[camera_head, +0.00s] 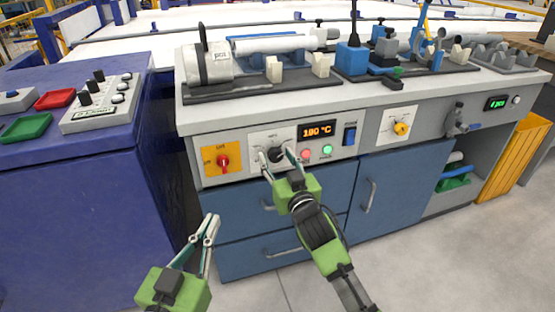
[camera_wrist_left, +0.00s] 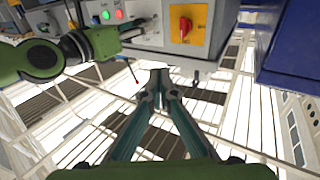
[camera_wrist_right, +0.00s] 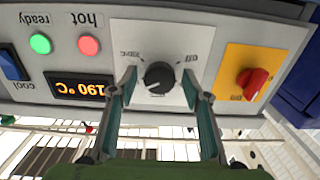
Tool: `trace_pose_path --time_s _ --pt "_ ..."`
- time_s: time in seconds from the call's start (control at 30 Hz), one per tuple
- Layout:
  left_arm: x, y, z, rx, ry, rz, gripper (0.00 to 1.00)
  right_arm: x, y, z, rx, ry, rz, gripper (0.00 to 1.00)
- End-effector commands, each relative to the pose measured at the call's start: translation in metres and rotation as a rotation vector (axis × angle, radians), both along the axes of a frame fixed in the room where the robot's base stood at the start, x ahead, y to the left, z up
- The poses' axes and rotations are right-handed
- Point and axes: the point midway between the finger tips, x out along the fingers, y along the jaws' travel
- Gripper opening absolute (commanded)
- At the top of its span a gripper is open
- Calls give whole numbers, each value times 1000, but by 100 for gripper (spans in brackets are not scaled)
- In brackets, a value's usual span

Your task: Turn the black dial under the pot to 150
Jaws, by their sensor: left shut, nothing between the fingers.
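The black dial (camera_head: 277,155) sits on a white plate on the bench's front panel, under the silver pot (camera_head: 208,66). My right gripper (camera_head: 276,156) is open, with one finger on each side of the dial. In the right wrist view the dial (camera_wrist_right: 159,76) shows between the spread fingertips, with gaps on both sides. My left gripper (camera_head: 211,222) is shut and empty, low in front of the cabinet and left of the right arm.
A red switch on a yellow plate (camera_head: 222,159) is left of the dial. Red (camera_head: 306,154) and green (camera_head: 327,149) lamps and a blue switch (camera_head: 349,135) are to its right. A blue cabinet (camera_head: 85,190) stands at the left.

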Motion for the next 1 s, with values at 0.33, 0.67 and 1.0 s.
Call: trace_pose_path --time_s 0.33,0.67,1.0 --pt "0 0 0 1 3 0 0 0 0 0 -3 -1 0 7" --pt "-7 9 -47 56 223 15 0 0 0 2 -87 -26 0 7" --pt "-66 37 -141 174 722 48 0 0 0 3 -311 -99 1 7"
